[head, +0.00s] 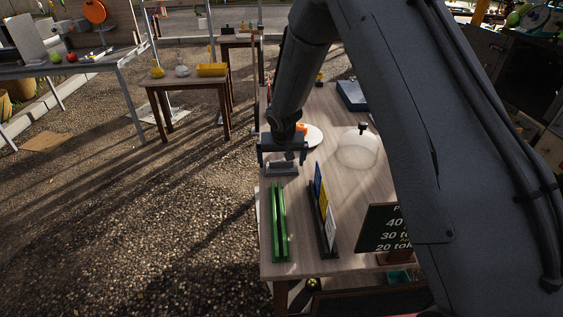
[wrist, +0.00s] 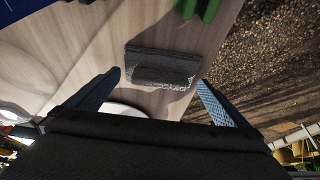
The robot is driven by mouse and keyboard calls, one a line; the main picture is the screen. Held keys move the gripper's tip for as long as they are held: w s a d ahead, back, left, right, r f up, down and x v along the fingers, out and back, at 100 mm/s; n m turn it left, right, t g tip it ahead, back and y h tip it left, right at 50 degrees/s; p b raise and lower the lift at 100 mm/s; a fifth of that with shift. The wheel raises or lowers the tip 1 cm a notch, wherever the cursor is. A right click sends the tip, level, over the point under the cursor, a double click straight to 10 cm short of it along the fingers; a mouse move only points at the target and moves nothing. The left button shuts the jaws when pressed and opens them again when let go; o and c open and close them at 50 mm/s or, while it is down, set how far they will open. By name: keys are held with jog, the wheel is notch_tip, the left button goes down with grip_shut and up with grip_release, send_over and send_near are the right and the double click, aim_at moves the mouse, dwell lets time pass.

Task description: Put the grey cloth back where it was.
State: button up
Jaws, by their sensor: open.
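The grey cloth (head: 283,169) lies folded on the wooden table (head: 345,190) near its left edge. In the wrist view the cloth (wrist: 163,66) is a dark grey rectangle with a raised fold and a pale speckled edge. My gripper (head: 282,158) is open above the table at the cloth. In the wrist view its blue fingers stand wide apart on either side, and the cloth appears beyond the gap between them. I see no contact between fingers and cloth.
A white plate (head: 314,136) and a clear dome (head: 357,150) stand right of the gripper. A green rail (head: 280,225), upright coloured cards (head: 324,205) and a black price sign (head: 384,231) stand nearer me. Gravel ground is open to the left.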

jog(key=b+v, duration=0.2)
jog(key=v, duration=0.9)
jog(key=shift+s+r+b, duration=0.15)
jog(key=shift+r+b, duration=0.15)
jog(key=s+d+g, duration=0.1)
jog(key=s+d, duration=0.3)
jog(key=s, duration=0.5)
jog(key=s+d+g, duration=0.1)
jog(key=s+d, duration=0.4)
jog(key=s, duration=0.5)
jog(key=s+d+r+g, duration=0.1)
jog(key=s+d, duration=0.4)
jog(key=s, duration=0.4)
jog(key=shift+s+g, duration=0.3)
jog(key=shift+s, duration=0.05)
